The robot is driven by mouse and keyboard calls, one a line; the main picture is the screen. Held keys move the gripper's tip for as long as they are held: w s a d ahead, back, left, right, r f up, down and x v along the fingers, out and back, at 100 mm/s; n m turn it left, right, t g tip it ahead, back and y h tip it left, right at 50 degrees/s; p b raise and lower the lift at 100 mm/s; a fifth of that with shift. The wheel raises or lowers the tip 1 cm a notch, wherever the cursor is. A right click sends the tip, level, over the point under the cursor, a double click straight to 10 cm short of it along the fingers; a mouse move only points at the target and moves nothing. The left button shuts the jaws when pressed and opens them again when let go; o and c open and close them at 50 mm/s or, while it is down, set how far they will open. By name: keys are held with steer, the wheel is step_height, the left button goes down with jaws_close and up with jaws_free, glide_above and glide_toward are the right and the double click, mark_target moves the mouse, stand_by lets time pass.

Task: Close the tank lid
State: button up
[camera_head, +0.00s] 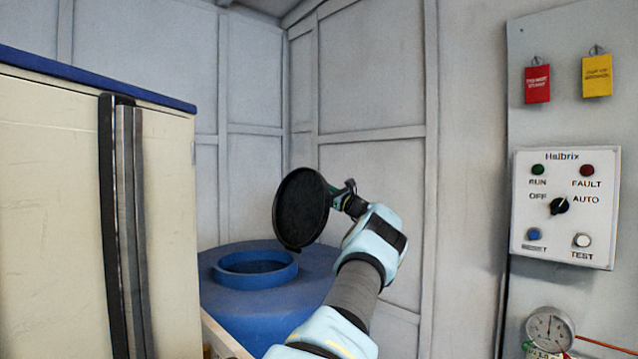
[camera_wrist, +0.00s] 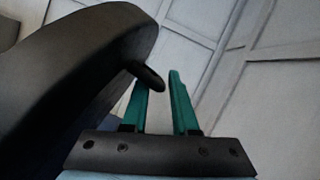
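The tank lid (camera_head: 302,208) is a round dark disc, standing steeply tilted above the right side of the blue tank's round opening (camera_head: 256,269). Its lower edge is close to the opening's rim; no hinge can be made out. My gripper (camera_head: 341,197) is at the lid's right side, partly hidden by it. In the wrist view the lid (camera_wrist: 75,60) fills the left, with a short dark peg (camera_wrist: 150,75) reaching toward the green fingertips of my gripper (camera_wrist: 162,82). The fingers are apart. The peg overlaps the left finger, with a slight gap to the right one.
A cream cabinet (camera_head: 60,200) with a blue top edge and a dark upright handle stands close on the left. A control panel (camera_head: 565,207) and a pressure gauge (camera_head: 549,329) are on the right. Panelled grey walls (camera_head: 375,100) meet behind the tank.

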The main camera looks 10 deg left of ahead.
steer(key=shift+a, duration=0.15)
jaws_close()
stand_by(1.4)
